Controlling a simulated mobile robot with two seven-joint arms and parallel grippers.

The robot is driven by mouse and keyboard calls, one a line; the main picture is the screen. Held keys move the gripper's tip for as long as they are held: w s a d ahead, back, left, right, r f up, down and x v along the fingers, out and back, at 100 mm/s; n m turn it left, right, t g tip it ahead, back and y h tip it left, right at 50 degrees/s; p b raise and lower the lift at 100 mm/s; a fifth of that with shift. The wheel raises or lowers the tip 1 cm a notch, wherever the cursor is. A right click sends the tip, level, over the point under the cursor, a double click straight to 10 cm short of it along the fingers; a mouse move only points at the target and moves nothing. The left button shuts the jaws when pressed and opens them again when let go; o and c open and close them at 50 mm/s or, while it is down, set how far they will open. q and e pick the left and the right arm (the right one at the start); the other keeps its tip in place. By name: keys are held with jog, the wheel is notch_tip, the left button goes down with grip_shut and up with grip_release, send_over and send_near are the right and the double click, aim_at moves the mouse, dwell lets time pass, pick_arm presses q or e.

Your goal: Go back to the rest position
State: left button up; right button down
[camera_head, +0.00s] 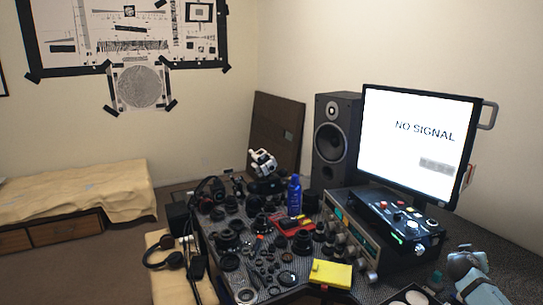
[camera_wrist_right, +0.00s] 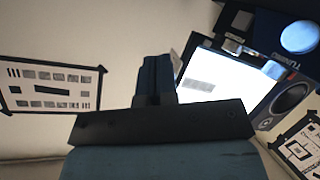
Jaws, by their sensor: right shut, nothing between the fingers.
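My right gripper (camera_wrist_right: 155,62) shows in the right wrist view, with its dark fingers together and nothing between them. It is raised clear of the table, and no object touches it. Part of my right arm (camera_head: 474,278) shows at the lower right of the head view, beside the table's right end. The gripper itself is out of the head view. My left arm and left gripper are not in view.
Lens parts (camera_head: 262,225) crowd the dark table. A blue bottle (camera_head: 294,196), yellow box (camera_head: 331,273), amplifier (camera_head: 350,238) and control box (camera_head: 398,220) stand there. The monitor (camera_head: 410,145) reads NO SIGNAL beside a speaker (camera_head: 336,142). Headphones (camera_head: 163,256) lie at the left.

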jog(key=s+a+f+n+t+y, duration=0.2)
jog(key=s+a+f+n+y, duration=0.85)
jog(key=s+a+f, duration=1.1)
jog(key=s+a+r+n+y, duration=0.2)
jog(key=s+a+n+y, duration=0.15)
jog(key=s+a, duration=1.05)
jog(key=a+m+t, duration=0.1)
jog(key=a+m, duration=0.5)
jog(key=a, duration=0.5)
jog(key=shift+y, duration=0.3)
jog(key=r+p, duration=0.1)
jog(key=r, duration=0.1)
jog(key=r+p, duration=0.1)
jog(key=p, duration=0.1)
jog(key=r+p, duration=0.2)
jog(key=shift+s+d+r, duration=0.1)
jog(key=shift+d+r, duration=0.2)
